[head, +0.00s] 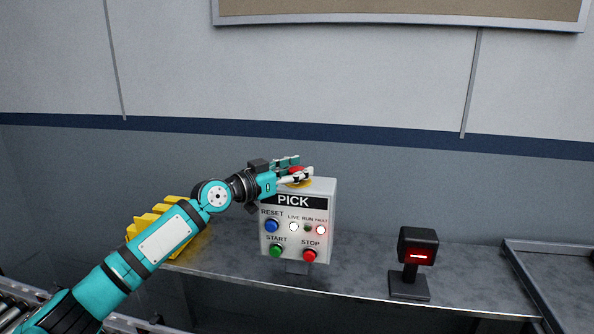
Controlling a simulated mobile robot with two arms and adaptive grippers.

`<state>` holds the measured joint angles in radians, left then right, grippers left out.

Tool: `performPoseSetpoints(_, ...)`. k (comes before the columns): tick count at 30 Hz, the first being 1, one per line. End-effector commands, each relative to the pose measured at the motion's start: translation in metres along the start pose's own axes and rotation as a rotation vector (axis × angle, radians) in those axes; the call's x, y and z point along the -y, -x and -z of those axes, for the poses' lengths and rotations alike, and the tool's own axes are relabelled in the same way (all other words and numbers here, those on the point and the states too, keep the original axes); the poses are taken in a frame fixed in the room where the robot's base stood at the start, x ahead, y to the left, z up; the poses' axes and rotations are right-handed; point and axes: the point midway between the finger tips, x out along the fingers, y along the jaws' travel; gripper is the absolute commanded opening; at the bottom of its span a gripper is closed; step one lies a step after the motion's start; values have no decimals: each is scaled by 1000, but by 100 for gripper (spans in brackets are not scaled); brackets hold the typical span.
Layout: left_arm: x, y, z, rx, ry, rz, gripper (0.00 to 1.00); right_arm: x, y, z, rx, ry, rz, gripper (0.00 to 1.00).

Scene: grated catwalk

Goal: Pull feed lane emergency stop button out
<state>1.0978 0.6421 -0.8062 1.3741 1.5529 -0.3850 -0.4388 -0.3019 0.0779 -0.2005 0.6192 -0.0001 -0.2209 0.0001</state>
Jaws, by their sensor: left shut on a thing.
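A white control box labelled PICK (329,203) stands on a grey shelf in the head view. A red emergency stop button (297,170) with a yellow base (300,183) sits on top of the box. My left gripper (300,174) comes in from the left over the box top and is shut on the red button. Its fingers hide much of the button, so I cannot tell how far out the button is. My right gripper is not in view.
The box front has a blue RESET (272,226), a green START (276,250) and a red STOP (310,256) button, plus small lamps. A black scanner (417,247) stands to the right. Yellow bins (150,222) are behind my left arm. The wall is close behind.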

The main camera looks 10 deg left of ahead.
Motion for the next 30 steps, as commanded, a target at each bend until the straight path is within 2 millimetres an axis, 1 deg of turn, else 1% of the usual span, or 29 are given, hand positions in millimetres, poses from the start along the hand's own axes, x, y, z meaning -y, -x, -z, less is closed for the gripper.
performPoseSetpoints(2, 0, 0, 2, -1, 0, 0, 3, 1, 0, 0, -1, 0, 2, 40)
performPoseSetpoints(7, 0, 0, 17, -4, 1, 0, 3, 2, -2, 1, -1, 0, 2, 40)
performPoseSetpoints(14, 1, 0, 20, -7, 0, 2, 3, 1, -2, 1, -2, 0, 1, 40)
performPoseSetpoints(15, 1, 1, 20, -8, 0, 2, 40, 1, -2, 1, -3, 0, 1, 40)
performPoseSetpoints(20, 1, 0, 18, -4, 0, 2, 61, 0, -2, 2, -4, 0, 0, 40)
performPoseSetpoints(26, 0, 0, 17, -2, 0, 1, 62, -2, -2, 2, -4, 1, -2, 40)
performPoseSetpoints(27, 0, 0, 17, -1, 0, 1, 62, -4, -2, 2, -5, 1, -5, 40)
performPoseSetpoints(30, 1, 4, 16, 0, 0, 2, 62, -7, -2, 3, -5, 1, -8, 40)
